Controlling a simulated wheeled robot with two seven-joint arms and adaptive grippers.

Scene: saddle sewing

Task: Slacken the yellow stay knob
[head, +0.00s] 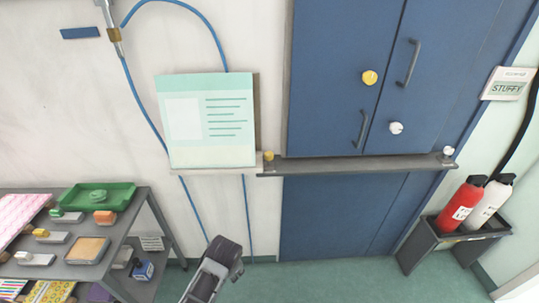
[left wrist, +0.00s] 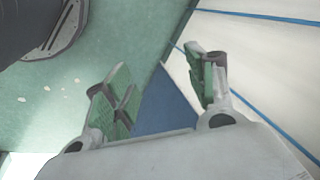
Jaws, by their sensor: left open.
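A round yellow knob (head: 370,77) sits on the upper part of the blue double door (head: 330,60). A smaller yellow-brown knob (head: 269,156) stands at the left end of the grey bar (head: 350,166) that crosses the door. I cannot tell which of the two is the stay knob. My left gripper (head: 227,247) is low in the head view, below and left of the bar and apart from both knobs. In the left wrist view its green-padded fingers (left wrist: 168,90) are spread, with nothing between them. My right gripper is not in view.
White knobs sit on the door (head: 396,128) and at the bar's right end (head: 448,151). A mint notice board (head: 207,120) and blue hose (head: 133,90) are left of the door. A loaded shelf (head: 140,215) stands at left, fire extinguishers (head: 462,205) at right.

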